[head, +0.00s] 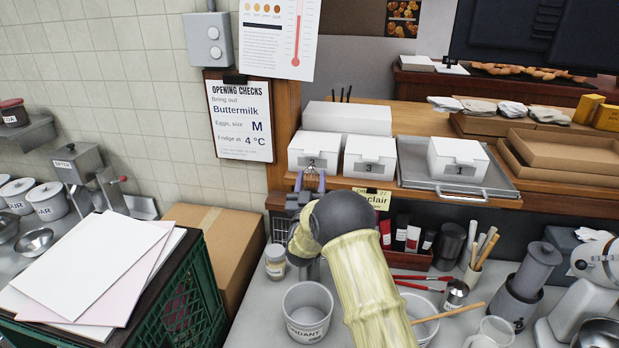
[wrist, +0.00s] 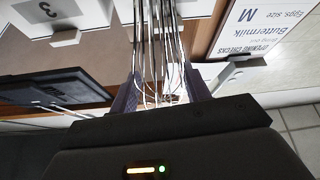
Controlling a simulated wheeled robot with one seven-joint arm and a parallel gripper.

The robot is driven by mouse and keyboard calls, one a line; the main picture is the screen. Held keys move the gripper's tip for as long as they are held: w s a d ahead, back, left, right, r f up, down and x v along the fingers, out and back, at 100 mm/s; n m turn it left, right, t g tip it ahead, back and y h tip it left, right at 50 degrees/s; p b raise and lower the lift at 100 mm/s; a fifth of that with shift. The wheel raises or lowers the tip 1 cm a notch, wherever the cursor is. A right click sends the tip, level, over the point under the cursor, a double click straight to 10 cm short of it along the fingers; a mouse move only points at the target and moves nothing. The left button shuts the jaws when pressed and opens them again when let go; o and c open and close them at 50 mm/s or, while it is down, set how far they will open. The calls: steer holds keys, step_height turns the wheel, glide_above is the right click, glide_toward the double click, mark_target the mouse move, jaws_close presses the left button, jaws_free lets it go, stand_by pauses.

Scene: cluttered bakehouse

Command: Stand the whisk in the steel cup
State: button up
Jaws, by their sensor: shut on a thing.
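My gripper (head: 310,182) is raised in front of the white boxes on the wooden shelf, its purple fingers pointing away from me. In the wrist view my gripper (wrist: 161,76) is shut on the whisk (wrist: 158,35), whose thin metal wires run between the fingers and out of the top of the picture. In the head view the whisk is mostly hidden by the gripper and arm.
A fondant tub (head: 307,312) stands on the worktop below my gripper, with a small jar (head: 275,262) behind it. Red-handled tools, a holder with wooden handles (head: 470,275) and a grinder (head: 530,275) crowd the right. A green crate (head: 180,305) stands left.

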steer(key=shift+w+a+r+m, duration=0.1)
steer(key=shift+w+r+m, duration=0.1)
steer(key=shift+w+r, duration=0.25)
steer(key=shift+w+a+r+m, duration=0.1)
steer(key=shift+w+r+m, duration=0.15)
steer(key=shift+r, duration=0.3)
steer(key=shift+s+r, duration=0.15)
steer(key=shift+r, duration=0.05)
steer(key=shift+f, duration=0.25)
steer(key=shift+f, duration=2.9)
step_height(320, 180, down, 10)
steer(key=b, duration=1.1)
steer(key=shift+r, duration=0.2)
steer(key=o, duration=1.2)
steer(key=shift+c, duration=0.2)
